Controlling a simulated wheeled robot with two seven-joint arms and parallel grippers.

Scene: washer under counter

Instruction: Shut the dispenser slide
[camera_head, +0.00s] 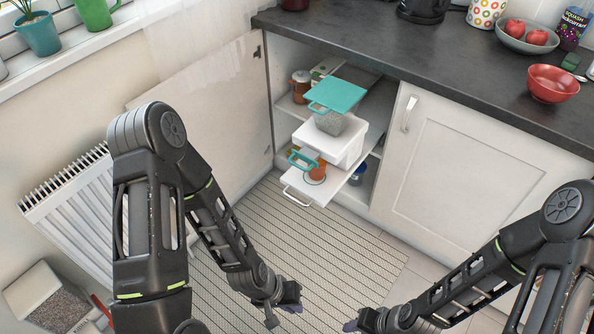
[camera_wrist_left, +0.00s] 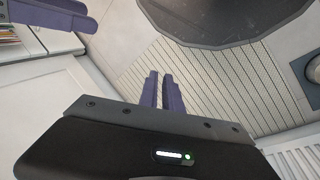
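The open cupboard under the counter holds a white dispenser (camera_head: 345,143) with a raised teal lid (camera_head: 337,95) and a grey container under the lid. A white slide (camera_head: 307,188) with a front handle sticks out of the cupboard, below the dispenser. A small teal handle (camera_head: 300,161) and an orange-brown item show just above the slide. My left gripper (camera_head: 291,296) is low over the floor, in front of the slide and apart from it. Its fingers lie close together and empty in the left wrist view (camera_wrist_left: 160,78). My right gripper (camera_head: 350,326) is at the bottom edge, its opening unclear.
The cupboard's left door (camera_head: 215,110) stands open and the right door (camera_head: 470,165) is shut. Jars stand inside the cupboard. A ribbed mat (camera_head: 340,262) covers the floor. A radiator (camera_head: 75,205) stands at the left. Bowls sit on the dark counter (camera_head: 400,62).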

